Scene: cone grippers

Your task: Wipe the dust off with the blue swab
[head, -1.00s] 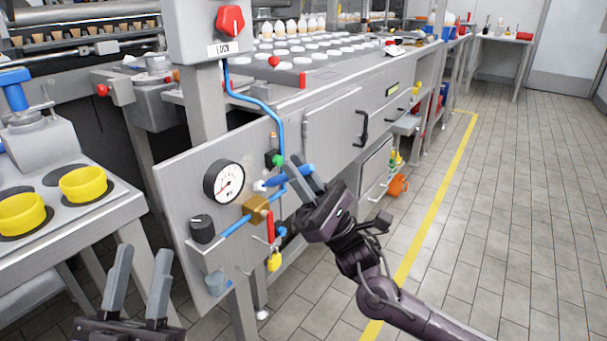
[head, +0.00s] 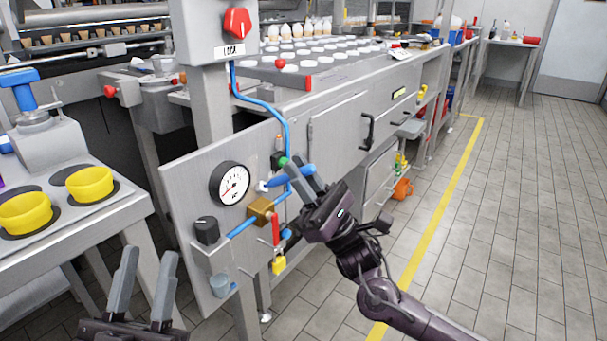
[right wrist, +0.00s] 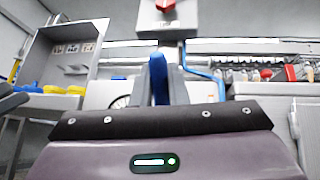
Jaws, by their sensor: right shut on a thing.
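The blue swab (head: 284,179) is held in my right gripper (head: 298,172), which is shut on its blue handle. Its pale tip points left toward the grey panel (head: 186,192), close to the right of the round gauge (head: 230,184). I cannot tell whether the tip touches the panel. In the right wrist view the blue swab (right wrist: 159,80) stands between the fingers, with the gauge partly hidden behind them. My left gripper (head: 151,256) is open and empty at the lower left, away from the panel. No dust can be made out clearly.
The panel carries a black knob (head: 206,231), a brass block (head: 261,211), a red lever (head: 275,230), a yellow padlock (head: 279,265) and a blue hose (head: 287,135). A side table (head: 130,200) with yellow rings stands left. The tiled floor (head: 510,210) is clear at right.

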